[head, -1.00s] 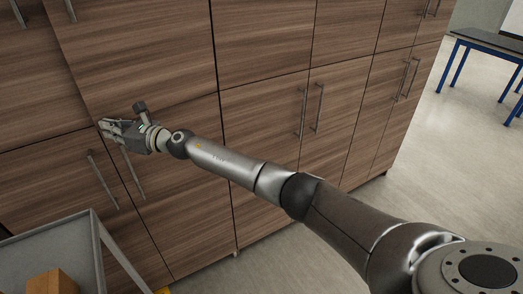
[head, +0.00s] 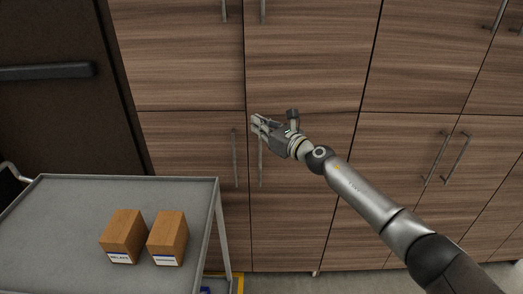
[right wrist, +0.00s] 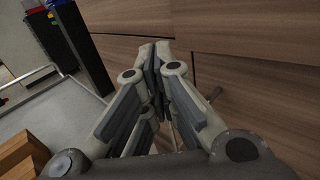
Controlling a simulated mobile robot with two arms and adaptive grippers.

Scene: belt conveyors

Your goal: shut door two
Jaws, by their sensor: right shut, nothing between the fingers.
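The cabinet has wood-grain doors with vertical bar handles, and no label shows which one is door two. The lower door right of the centre seam (head: 300,215) looks flush with its neighbours. The lower door left of that seam (head: 190,150) also looks flush. Their handles, a left one (head: 235,158) and a right one (head: 260,165), stand side by side. My right gripper (head: 255,123) is shut and empty, close to the cabinet front just above the right handle. I cannot tell whether it touches. In the right wrist view its fingertips (right wrist: 158,50) meet beside the wood panels. My left gripper is out of view.
A grey cart (head: 70,215) at lower left carries two orange-brown boxes, a left one (head: 123,236) and a right one (head: 167,238), near the cabinet. A dark door (head: 50,110) with a push bar stands at far left. Floor shows at lower right.

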